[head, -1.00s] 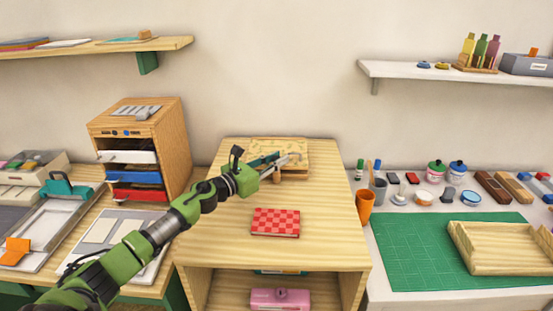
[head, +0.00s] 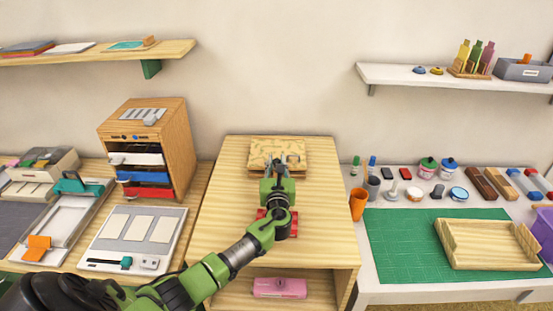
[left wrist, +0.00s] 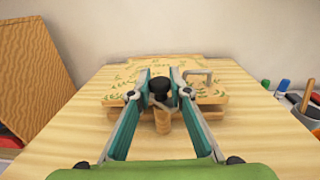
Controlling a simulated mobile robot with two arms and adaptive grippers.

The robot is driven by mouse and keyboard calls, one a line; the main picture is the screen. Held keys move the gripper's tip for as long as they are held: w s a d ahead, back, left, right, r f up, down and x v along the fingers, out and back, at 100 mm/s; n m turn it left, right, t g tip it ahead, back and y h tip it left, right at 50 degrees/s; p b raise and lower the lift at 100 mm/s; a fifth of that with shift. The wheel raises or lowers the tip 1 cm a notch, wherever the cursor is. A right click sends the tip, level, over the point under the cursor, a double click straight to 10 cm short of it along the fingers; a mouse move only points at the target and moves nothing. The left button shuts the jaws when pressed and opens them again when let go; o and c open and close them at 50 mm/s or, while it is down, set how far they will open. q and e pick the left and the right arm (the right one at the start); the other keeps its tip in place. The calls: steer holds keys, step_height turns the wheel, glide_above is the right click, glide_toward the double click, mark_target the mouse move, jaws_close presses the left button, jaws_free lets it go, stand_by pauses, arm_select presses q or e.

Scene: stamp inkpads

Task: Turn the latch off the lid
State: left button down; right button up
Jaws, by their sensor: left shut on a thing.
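A flat wooden box with a leaf-patterned lid (head: 262,148) sits at the back of the wooden cabinet top; the lid also shows in the left wrist view (left wrist: 150,68). At its front edge is the latch (left wrist: 160,88), a dark rounded piece with a wooden part below it. My left gripper (head: 280,162) reaches the box's front from the near side. In the left wrist view its two teal-lined fingers (left wrist: 160,76) stand either side of the latch and are shut on it. The gripper hides the latch in the head view. My right gripper is not in view.
A red checked pad (head: 262,213) lies under my left arm. A wooden drawer unit (head: 178,150) stands to the left. An orange cup (head: 358,204) and a green mat (head: 400,255) are to the right. The cabinet top beside the box is clear.

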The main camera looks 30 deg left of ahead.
arm_select(q)
steer(key=n+g+y, duration=0.1)
steer(key=n+g+y+b, duration=0.1)
steer(key=shift+w+d+f+y, duration=0.1)
steer(key=shift+d+f+y, duration=0.05)
steer(key=shift+y, duration=0.15)
steer(key=n+g+y+b, duration=0.2)
steer(key=g+b, duration=0.1)
steer(key=b, duration=0.1)
steer(key=n+g+y+b, duration=0.2)
steer(key=n+g+b, duration=0.1)
steer(key=g, duration=0.1)
steer(key=shift+f+b, duration=0.1)
steer(key=shift+b, duration=0.3)
steer(key=shift+r+n+g+y+b, duration=0.25)
steer(key=shift+n+g+y+b, duration=0.25)
steer(key=shift+n+g+b, duration=0.45)
steer(key=c, duration=1.9)
jaws_free()
steer(key=shift+a, duration=0.2)
